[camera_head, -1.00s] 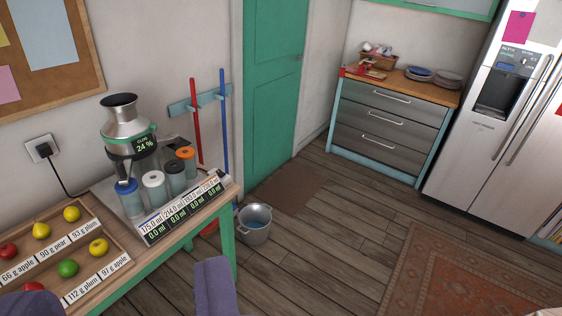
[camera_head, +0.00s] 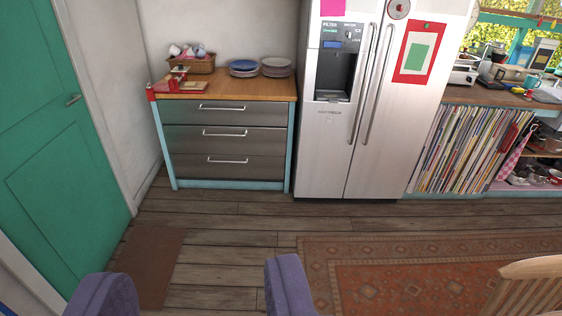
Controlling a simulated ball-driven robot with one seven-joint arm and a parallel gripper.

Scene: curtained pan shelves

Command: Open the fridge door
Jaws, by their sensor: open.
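The fridge (camera_head: 377,150) is a tall silver two-door unit at the back, right of centre. Both of its doors are shut. The narrower left door holds a dark water dispenser (camera_head: 334,65). Two long vertical handles (camera_head: 361,85) run side by side at the seam between the doors. The top of the fridge is cut off by the frame.
A drawer cabinet (camera_head: 225,142) with plates and a basket stands left of the fridge. A green door (camera_head: 60,150) is at the left. A counter with upright magazines (camera_head: 465,150) is right of the fridge. A patterned rug (camera_head: 420,275) and wooden chair (camera_head: 530,288) lie in front.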

